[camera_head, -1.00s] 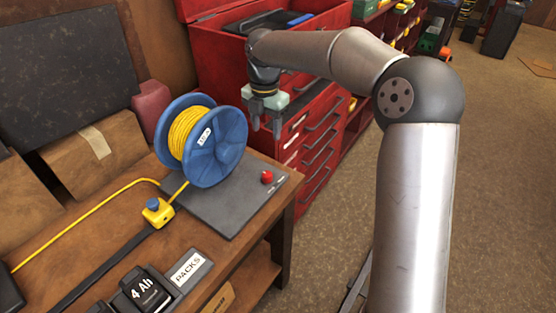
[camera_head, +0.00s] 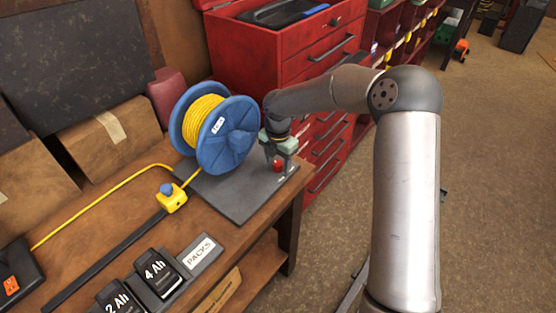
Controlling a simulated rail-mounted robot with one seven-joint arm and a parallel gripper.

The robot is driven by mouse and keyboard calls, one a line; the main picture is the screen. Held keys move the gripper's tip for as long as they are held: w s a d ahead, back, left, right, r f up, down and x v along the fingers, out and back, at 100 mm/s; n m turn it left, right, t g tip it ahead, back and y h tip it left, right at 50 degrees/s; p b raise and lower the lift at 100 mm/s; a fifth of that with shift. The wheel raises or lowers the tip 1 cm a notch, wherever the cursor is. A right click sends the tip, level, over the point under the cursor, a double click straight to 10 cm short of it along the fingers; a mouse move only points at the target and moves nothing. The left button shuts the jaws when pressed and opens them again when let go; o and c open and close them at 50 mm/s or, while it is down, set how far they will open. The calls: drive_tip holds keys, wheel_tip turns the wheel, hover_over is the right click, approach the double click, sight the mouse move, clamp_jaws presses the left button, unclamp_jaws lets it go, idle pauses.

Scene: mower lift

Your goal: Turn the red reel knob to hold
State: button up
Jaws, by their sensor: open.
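The red reel knob (camera_head: 279,167) sits on the right part of the grey base plate (camera_head: 236,204), beside the blue reel (camera_head: 226,138) wound with yellow line. My gripper (camera_head: 278,163) points down directly over the knob, with its fingertips around or just in front of it. The jaws are open. I cannot tell whether the fingers touch the knob. The gripper hides part of the knob, and the markings on the plate near it are too small to read.
The yellow line runs through a yellow guide with a blue top (camera_head: 172,197) left of the plate. Black battery packs (camera_head: 160,272) and a PACKS label (camera_head: 201,251) are at the bench front. A red tool cabinet (camera_head: 300,55) stands close behind my gripper. Open floor lies right.

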drive_tip(key=shift+f, duration=0.1)
drive_tip(key=c, duration=1)
drive_tip(key=shift+o, duration=0.2)
drive_tip(key=shift+m, duration=0.3)
drive_tip(key=m+b, duration=0.1)
drive_tip(key=m, duration=0.1)
drive_tip(key=shift+m, duration=0.3)
drive_tip(key=m+b, duration=0.2)
drive_tip(key=m, duration=0.2)
drive_tip(key=shift+m, duration=0.3)
drive_tip(key=m+b, duration=0.1)
drive_tip(key=m, duration=0.3)
drive_tip(key=shift+m+b, duration=0.3)
drive_tip(key=shift+b, duration=0.1)
drive_tip(key=shift+m+b, duration=0.55)
drive_tip(key=shift+m, duration=1.25)
